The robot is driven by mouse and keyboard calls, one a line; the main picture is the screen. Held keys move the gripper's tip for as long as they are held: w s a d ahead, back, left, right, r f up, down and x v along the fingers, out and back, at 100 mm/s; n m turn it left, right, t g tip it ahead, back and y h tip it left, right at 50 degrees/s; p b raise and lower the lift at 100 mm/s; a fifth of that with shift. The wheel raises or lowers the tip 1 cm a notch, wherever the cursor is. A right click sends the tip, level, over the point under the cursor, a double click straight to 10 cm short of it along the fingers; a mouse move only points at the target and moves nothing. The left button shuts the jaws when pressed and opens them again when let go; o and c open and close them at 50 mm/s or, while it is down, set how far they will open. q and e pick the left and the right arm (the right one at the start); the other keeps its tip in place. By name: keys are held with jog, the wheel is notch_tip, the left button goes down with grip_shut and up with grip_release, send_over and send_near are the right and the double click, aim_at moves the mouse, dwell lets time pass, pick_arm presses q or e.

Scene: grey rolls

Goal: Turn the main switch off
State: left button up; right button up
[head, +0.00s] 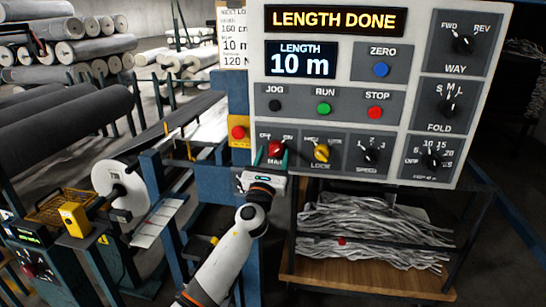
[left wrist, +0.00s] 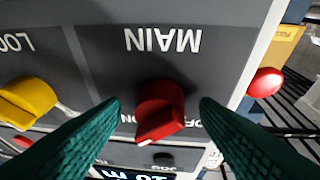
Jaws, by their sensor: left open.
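The main switch (head: 276,148) is a red rotary knob on the lower left of the grey control panel, between the OFF and ON labels. In the left wrist view the picture is upside down and the red knob (left wrist: 160,110) has its pointer end down and to the left, toward the ON side. My left gripper (head: 268,160) is at the panel in front of the knob. Its green fingers are open, one on each side of the knob, with a gap to it on both sides. My right gripper is not in view.
The yellow LOCK knob (head: 322,152) sits right of the main switch. A red button on a yellow box (head: 238,133) is just left. Green RUN (head: 324,108) and red STOP (head: 375,112) buttons are above. The display (head: 334,19) reads LENGTH DONE.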

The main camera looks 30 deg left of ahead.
pick_arm(q)
jog(key=c, duration=1)
